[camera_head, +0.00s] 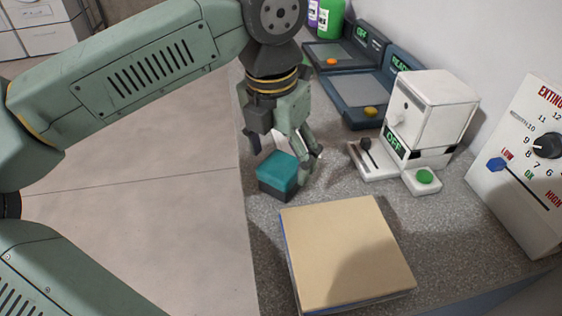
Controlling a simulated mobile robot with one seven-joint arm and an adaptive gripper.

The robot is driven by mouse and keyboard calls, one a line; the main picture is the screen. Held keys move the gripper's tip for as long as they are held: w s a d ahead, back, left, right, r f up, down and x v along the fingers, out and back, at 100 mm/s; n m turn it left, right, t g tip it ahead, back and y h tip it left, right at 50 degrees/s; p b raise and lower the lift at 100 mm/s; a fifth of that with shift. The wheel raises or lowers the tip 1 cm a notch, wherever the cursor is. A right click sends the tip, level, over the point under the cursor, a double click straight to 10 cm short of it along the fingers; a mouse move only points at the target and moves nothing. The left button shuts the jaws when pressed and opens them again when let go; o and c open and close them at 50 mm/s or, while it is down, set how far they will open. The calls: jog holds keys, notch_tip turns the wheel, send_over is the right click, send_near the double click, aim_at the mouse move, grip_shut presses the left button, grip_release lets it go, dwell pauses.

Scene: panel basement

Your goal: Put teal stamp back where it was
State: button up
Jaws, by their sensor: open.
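The teal stamp (279,172) is a small block with a teal top and a dark lower part. It stands on the grey speckled counter (447,235) near the counter's left edge. My gripper (288,150) is open, pointing down, just behind and above the stamp. One finger is at the stamp's right rear and the other at its left rear. I cannot tell whether either finger touches it.
A tan-topped flat block (345,252) lies in front of the stamp. A white machine (432,112) with an OFF display and green button stands to the right. Two dark devices (357,97) and bottles (327,18) are behind. A white control panel (525,165) stands far right.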

aim_at(276, 170)
notch_tip(276, 170, up, 10)
jog(key=s, duration=0.1)
jog(key=shift+a+f, duration=0.2)
jog(key=shift+a, duration=0.1)
